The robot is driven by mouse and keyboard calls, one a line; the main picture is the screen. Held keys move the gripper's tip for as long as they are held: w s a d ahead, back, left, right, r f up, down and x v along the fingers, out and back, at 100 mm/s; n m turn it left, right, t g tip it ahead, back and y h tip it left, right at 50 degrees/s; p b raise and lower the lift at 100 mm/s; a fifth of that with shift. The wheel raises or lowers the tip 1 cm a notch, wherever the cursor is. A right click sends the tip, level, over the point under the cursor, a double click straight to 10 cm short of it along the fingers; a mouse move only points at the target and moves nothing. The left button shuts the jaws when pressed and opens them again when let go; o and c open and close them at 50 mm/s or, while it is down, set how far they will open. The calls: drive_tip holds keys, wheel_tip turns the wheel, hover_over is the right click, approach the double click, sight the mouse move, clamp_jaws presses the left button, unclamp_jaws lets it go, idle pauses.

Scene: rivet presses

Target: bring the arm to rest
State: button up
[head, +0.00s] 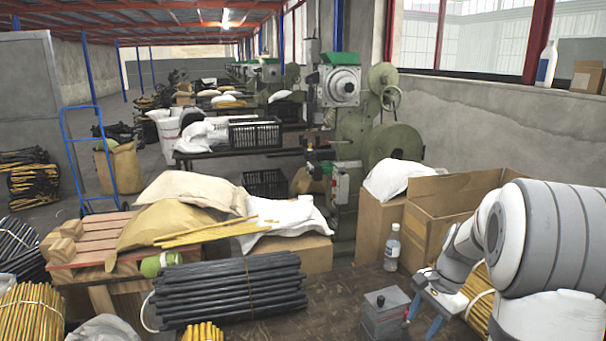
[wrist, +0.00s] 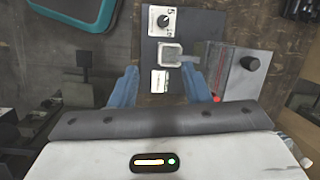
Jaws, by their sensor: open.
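My white and grey arm (head: 545,240) reaches in from the right in the head view, bent downward. My gripper (head: 425,317) has blue fingers and hangs low beside a grey box with a black knob (head: 385,312). In the wrist view my gripper (wrist: 160,72) is open, its two blue fingers apart with nothing held. Under and between them is a dark panel (wrist: 148,55) with a dial (wrist: 163,20), a square metal piece (wrist: 170,53) and a pale label. The gap between fingertips and panel is hard to judge.
The grey box (wrist: 247,75) stands close to the right finger in the wrist view. In the head view, a water bottle (head: 392,248) and open carton (head: 445,205) stand behind the gripper. Black rod bundles (head: 230,290) lie left. A green press (head: 350,140) stands further back.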

drive_tip(key=s+a+r+n+t+h, duration=0.1)
drive_tip(key=s+a+r+n, duration=0.3)
drive_tip(key=s, duration=0.6)
drive_tip(key=s+a+r+n+t+h, duration=0.1)
drive_tip(key=s+a+r+n, duration=0.3)
drive_tip(key=s+a+n, duration=0.4)
drive_tip(key=shift+s+r+t+h, duration=0.4)
drive_tip(key=shift+s+t, duration=0.2)
drive_tip(key=shift+s, duration=0.35)
